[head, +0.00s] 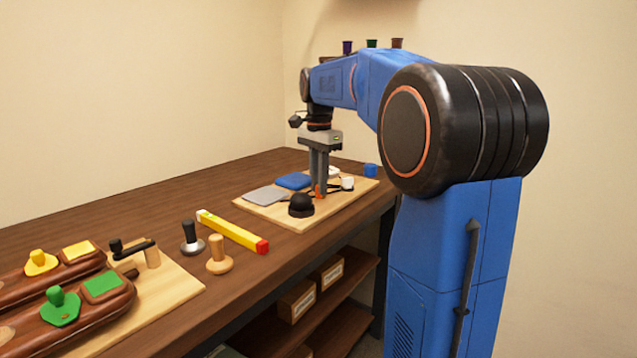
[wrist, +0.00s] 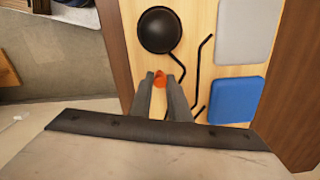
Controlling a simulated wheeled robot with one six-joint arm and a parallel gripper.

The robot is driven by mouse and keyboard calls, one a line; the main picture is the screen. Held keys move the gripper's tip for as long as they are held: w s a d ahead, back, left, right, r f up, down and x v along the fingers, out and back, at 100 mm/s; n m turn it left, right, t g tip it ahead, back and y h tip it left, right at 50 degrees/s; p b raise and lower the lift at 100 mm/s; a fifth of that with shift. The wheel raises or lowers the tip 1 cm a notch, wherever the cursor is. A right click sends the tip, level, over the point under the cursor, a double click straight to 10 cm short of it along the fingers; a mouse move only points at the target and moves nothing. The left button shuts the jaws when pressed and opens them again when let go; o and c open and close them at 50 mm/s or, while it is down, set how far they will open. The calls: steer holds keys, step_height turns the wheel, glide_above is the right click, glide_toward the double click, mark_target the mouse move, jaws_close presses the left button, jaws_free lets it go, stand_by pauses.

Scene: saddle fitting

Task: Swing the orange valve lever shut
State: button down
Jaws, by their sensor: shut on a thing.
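The orange valve lever (wrist: 160,77) shows as a small orange piece between my fingertips in the wrist view. In the head view a bit of the lever (head: 317,190) shows at the foot of my fingers. My gripper (head: 319,194) points straight down over the light wooden board (head: 278,214) and is shut on the lever. The fingers also show in the wrist view (wrist: 161,84), either side of the orange. The fingers hide most of the lever and whatever valve body lies under it, so its angle cannot be told.
A black dome (head: 301,205) stands close to my fingers. Grey (head: 265,195) and blue (head: 293,181) pads and thin bent black rods (wrist: 202,75) lie on the board. A blue cup (head: 371,170) stands behind. A yellow level (head: 232,231) lies nearer on the bench.

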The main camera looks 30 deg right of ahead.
mark_target(334, 201)
steer(key=n, duration=0.1)
steer(key=d+n, duration=0.1)
steer(key=n, duration=0.1)
steer(key=shift+s+d, duration=0.1)
steer(key=shift+s, duration=0.25)
steer(key=n, duration=0.1)
steer(key=d+n, duration=0.1)
steer(key=n, duration=0.1)
steer(key=shift+s, duration=0.1)
steer(key=d+n, duration=0.1)
steer(key=n, duration=0.1)
steer(key=d+n, duration=0.1)
steer(key=n, duration=0.2)
steer(key=shift+d, duration=0.15)
steer(key=shift+n, duration=0.4)
steer(key=c, duration=1.7)
jaws_free()
steer(key=shift+o, duration=0.2)
steer(key=shift+r, duration=0.15)
